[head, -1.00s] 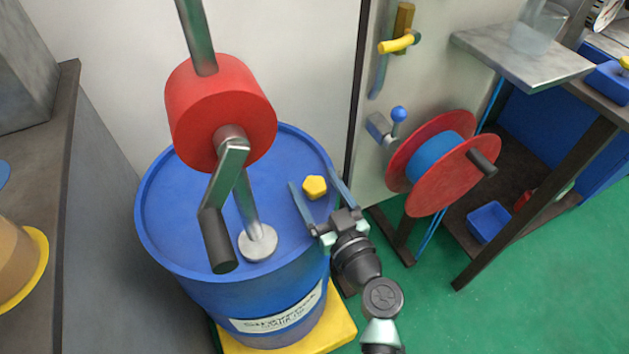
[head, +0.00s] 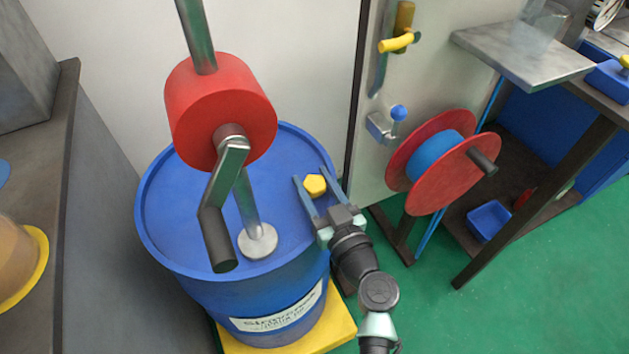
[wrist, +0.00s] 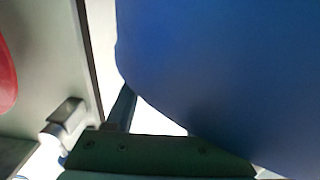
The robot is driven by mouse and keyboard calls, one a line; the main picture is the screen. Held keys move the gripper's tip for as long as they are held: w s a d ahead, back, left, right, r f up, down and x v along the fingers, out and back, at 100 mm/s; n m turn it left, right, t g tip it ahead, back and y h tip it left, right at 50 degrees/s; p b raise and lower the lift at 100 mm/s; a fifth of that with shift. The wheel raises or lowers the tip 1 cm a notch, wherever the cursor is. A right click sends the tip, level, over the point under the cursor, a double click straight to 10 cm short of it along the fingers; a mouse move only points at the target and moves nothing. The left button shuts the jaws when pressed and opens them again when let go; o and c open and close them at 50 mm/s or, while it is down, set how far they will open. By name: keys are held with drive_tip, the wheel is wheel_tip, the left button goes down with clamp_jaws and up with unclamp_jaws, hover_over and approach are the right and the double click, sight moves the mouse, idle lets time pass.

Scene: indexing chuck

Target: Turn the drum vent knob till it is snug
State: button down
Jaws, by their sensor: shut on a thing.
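The drum vent knob (head: 315,186) is a small yellow knob on the right part of the blue drum's lid (head: 290,215). My gripper (head: 310,175) reaches in from the lower right with its two blue-grey fingers on either side of the knob, shut on it. In the wrist view the blue drum (wrist: 225,70) fills the right side and one dark finger (wrist: 122,108) shows at its edge. The knob is not visible in that view, and its thread is hidden.
A hand pump with a red cylinder (head: 220,110) and crank (head: 217,230) stands on the lid, left of the knob. A red reel (head: 465,175) and a blue-knobbed lever (head: 398,113) are to the right. Green floor lies clear at lower right.

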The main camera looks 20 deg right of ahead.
drive_tip(key=shift+a+f+h, duration=0.1)
drive_tip(key=shift+h, duration=0.3)
drive_tip(key=shift+m+h, duration=0.8)
drive_tip(key=shift+h, duration=0.1)
drive_tip(key=m+h+p, duration=0.1)
drive_tip(key=h, duration=0.1)
drive_tip(key=shift+r+m+g+h+p, duration=0.25)
drive_tip(key=shift+m+g+h+p, duration=0.05)
drive_tip(key=shift+m+h+p, duration=0.5)
drive_tip(key=shift+h+p, duration=0.2)
drive_tip(key=shift+p, duration=0.15)
drive_tip(key=shift+f+g, duration=0.1)
drive_tip(key=shift+g, duration=0.2)
drive_tip(key=shift+f+h, duration=0.1)
drive_tip(key=shift+h, duration=0.2)
drive_tip(key=shift+c, duration=1.4)
unclamp_jaws()
drive_tip(key=shift+s, duration=0.15)
